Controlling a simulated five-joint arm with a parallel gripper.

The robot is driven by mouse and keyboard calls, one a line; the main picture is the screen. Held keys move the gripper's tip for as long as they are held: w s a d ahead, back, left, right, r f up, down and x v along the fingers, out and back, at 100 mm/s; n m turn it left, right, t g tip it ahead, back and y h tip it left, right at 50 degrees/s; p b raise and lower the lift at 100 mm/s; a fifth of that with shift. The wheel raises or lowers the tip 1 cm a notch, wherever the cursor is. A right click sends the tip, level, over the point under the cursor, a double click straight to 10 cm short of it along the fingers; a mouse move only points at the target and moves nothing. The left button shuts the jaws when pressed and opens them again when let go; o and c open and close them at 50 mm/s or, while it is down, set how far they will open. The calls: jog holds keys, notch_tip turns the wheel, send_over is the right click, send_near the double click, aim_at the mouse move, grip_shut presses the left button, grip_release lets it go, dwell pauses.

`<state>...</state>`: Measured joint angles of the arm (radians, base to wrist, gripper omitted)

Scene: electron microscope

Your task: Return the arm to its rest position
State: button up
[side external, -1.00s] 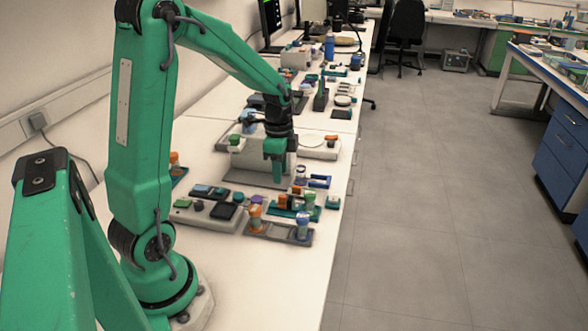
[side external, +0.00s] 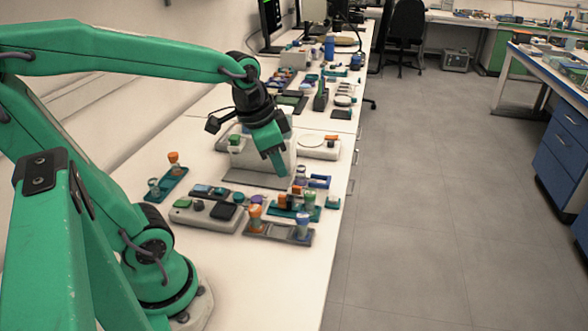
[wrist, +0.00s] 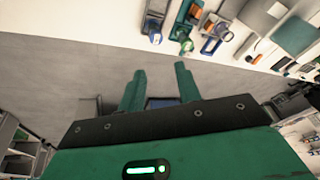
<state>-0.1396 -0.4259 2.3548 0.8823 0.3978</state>
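My gripper (side external: 281,166) hangs tilted above the bench, in front of a grey box-shaped device (side external: 270,155). In the wrist view, the two green fingers of my gripper (wrist: 159,75) stand apart with nothing between them. Small vials with orange, green and blue caps stand in holders on the bench below and near it. No object is held.
A grey tray with vials (side external: 270,234) and a grey control panel (side external: 205,214) lie on the white bench. A teal holder (side external: 168,184) with vials stands near my arm's base. Open floor (side external: 440,220) lies to the right of the bench.

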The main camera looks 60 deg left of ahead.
jog(key=s+d+r+n+t, duration=0.1)
jog(key=s+d+r+n, duration=0.1)
jog(key=s+d+n, duration=0.1)
jog(key=shift+s+d+t+h, duration=0.3)
jog(key=shift+s+d+t, duration=0.15)
jog(key=shift+s, duration=0.7)
